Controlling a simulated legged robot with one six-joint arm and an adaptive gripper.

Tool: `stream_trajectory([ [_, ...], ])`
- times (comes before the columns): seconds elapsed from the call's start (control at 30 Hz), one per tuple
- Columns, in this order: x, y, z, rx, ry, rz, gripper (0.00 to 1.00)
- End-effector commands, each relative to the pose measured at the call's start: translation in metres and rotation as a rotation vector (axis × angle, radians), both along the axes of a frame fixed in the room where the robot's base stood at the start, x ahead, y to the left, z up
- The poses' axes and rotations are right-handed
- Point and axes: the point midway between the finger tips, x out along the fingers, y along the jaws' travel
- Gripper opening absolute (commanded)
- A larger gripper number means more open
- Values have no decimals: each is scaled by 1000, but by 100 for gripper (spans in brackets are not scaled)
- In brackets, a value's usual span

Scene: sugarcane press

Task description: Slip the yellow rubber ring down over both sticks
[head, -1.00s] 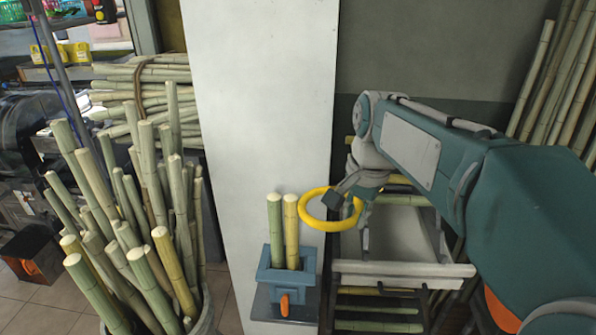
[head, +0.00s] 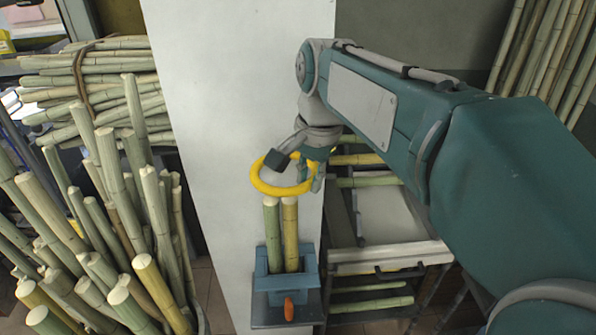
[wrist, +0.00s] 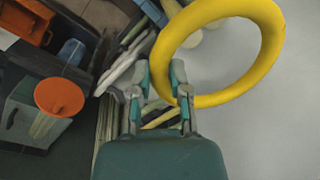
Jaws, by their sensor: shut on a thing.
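The yellow rubber ring (head: 268,189) is held by my gripper (head: 300,168) on its right side. In the head view the ring is roughly level, just above the tops of the two sticks. The left stick (head: 272,236) is pale green and the right stick (head: 291,236) is yellower. Both stand upright side by side in a blue holder (head: 272,283). In the wrist view the ring (wrist: 272,50) is at upper right, by my gripper (wrist: 160,80). Pale round ends (wrist: 191,39) show inside it there, probably the stick tops. The exact grip contact is partly hidden.
An orange knob (head: 288,308) is on the front of the holder. A white panel (head: 225,110) rises behind the sticks. Many cut canes (head: 145,265) stand in a bundle at left. A rack with a pale tray (head: 390,222) is at right, below my arm.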

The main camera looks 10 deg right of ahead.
Motion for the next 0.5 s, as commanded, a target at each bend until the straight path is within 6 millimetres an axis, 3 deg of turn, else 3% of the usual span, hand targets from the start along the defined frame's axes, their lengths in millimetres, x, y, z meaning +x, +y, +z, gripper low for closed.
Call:
stream_trajectory([
  [0.5, 0, 7, -28, -6, 2, 3, 0],
])
